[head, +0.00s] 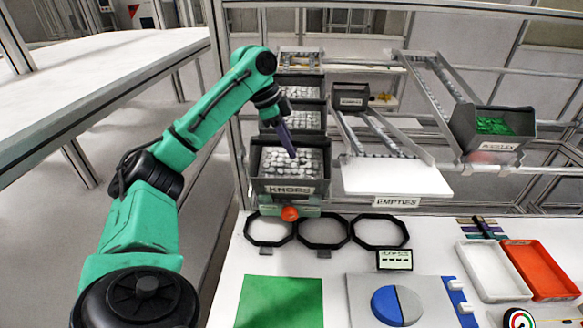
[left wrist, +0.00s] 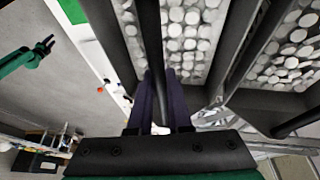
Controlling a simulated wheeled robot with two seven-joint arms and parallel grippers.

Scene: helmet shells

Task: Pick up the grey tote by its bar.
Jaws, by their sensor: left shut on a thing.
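The grey tote (head: 253,179), labelled KNOBS and filled with white knobs, sits at the front of a lane on the rack in the head view. My left gripper (head: 291,154) reaches down over it from the left. In the left wrist view the two dark fingers of my left gripper (left wrist: 165,92) lie on either side of the tote's dark bar (left wrist: 152,40), shut on it. White knobs show beyond the bar. A green arm with a small dark gripper (left wrist: 47,44), likely my right, shows far off in that view; its jaws are too small to read.
More totes of white parts (head: 303,121) stand behind in the same lane. The EMPTIES lane (head: 385,176) lies to the right, and a tote of green parts (head: 493,126) beyond. Black rings (head: 322,247), a green mat (head: 280,301) and white and orange trays (head: 541,268) lie on the table.

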